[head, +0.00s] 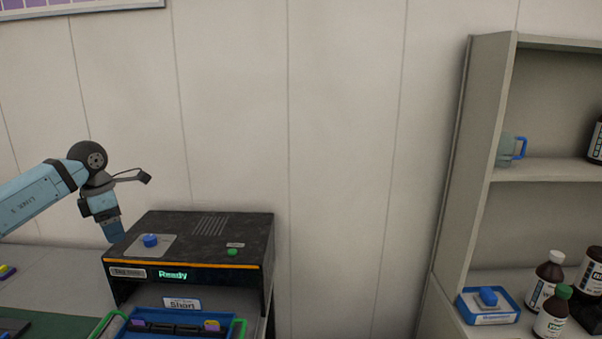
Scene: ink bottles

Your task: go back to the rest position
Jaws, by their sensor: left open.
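My left gripper (113,232) hangs from the left arm with its fingers pointing down. It is open, and I see nothing between its fingers. It is at the left side of a black machine (205,240), overlapping its left edge in the picture. I cannot tell whether it touches the machine. My right gripper is out of view.
The machine has a blue knob (150,240), a green button (232,252) and a "Ready" display (173,275). At right, a shelf (480,150) holds a mug (506,150), several bottles (545,280) and a blue tray (466,302).

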